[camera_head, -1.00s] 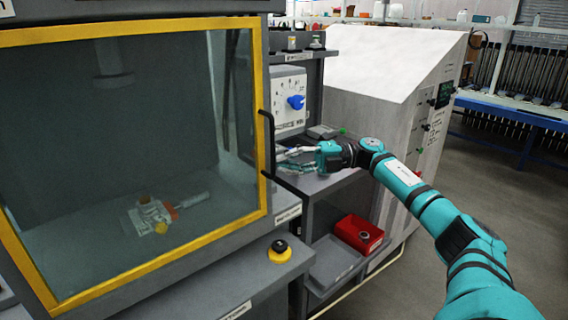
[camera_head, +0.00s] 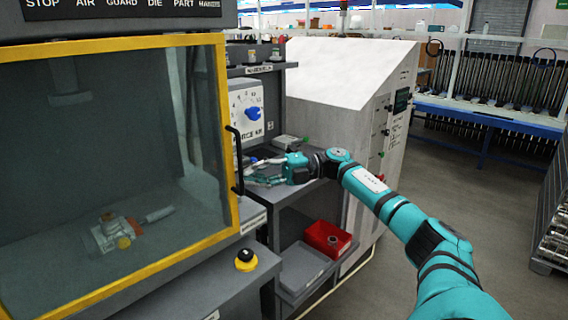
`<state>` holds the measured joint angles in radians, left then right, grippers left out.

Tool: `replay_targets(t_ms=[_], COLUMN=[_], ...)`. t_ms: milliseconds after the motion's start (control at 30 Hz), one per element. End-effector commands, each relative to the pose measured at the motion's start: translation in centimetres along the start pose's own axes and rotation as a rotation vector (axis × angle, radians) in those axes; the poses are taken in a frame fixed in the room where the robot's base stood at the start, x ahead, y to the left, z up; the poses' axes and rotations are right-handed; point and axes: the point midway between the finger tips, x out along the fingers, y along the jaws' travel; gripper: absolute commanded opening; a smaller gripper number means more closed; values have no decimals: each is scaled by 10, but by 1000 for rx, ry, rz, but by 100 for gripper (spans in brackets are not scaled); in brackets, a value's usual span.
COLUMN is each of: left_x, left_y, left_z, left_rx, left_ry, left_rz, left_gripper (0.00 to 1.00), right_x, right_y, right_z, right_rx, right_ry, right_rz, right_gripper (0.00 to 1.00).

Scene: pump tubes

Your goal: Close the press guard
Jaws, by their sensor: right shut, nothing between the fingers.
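The press guard (camera_head: 231,130) is a clear panel in a yellow frame across the front of the press at the left. It appears to lie flat across the opening. Its black handle (camera_head: 236,160) stands upright on the right side of the frame. My right gripper (camera_head: 254,173) is just right of the handle, its fingers pointing left. It is shut and empty; whether a fingertip touches the handle cannot be told. Through the panel a small part with orange and yellow pieces (camera_head: 118,232) shows on the press bed. My left gripper is not in view.
A black and yellow push button (camera_head: 246,259) sits on the ledge below the guard. A red bin (camera_head: 327,239) is on a lower shelf. A box with a blue knob (camera_head: 252,113) stands behind my gripper, with a large grey cabinet (camera_head: 345,75) beyond.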

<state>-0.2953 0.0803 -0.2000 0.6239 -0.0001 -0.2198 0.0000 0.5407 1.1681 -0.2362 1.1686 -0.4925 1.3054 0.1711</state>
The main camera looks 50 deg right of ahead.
Motion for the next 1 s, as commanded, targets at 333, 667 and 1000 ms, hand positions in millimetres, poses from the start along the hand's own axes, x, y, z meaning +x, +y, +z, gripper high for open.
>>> replay_targets(t_ms=[333,667,1000], left_x=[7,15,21], left_y=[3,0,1], left_z=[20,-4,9], left_rx=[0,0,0], left_ry=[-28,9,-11], left_rz=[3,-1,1], left_gripper=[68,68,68], right_x=[-29,-61,-76], right_y=[1,2,2], right_z=[25,50,62], right_rx=[-3,-3,-4], right_ry=[-3,-2,-4], right_rz=[6,8,5], right_gripper=[0,0,0])
